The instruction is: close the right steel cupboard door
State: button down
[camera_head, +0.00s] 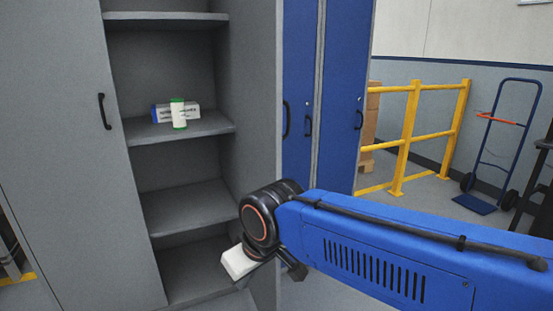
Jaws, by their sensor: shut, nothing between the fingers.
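The grey steel cupboard (190,132) fills the left of the head view. Its right door (256,90) stands open, with its grey inner face showing and its free edge towards me. A black handle (285,119) sticks out past that edge. The left door (62,150) is a grey panel with a black handle (104,112) and looks closed. My gripper (237,264), a pale end piece below my black wrist, is shut and empty. It appears in front of the right door's lower part; I cannot tell whether it touches.
A white-and-blue box (190,114) and a white-and-green container (178,113) stand on a cupboard shelf (205,126). Blue lockers (340,70) stand right of the open door. Further right are a yellow guard rail (408,130), stacked brown boxes (373,105) and a blue hand truck (510,140).

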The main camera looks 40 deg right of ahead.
aim_at(257, 28)
jog(key=l+u, duration=0.1)
jog(key=l, duration=0.5)
jog(key=l+u, duration=0.1)
jog(key=l, duration=0.5)
jog(key=k+l, duration=0.15)
jog(key=l, duration=0.4)
jog(key=l+u, duration=0.15)
jog(key=l, duration=0.45)
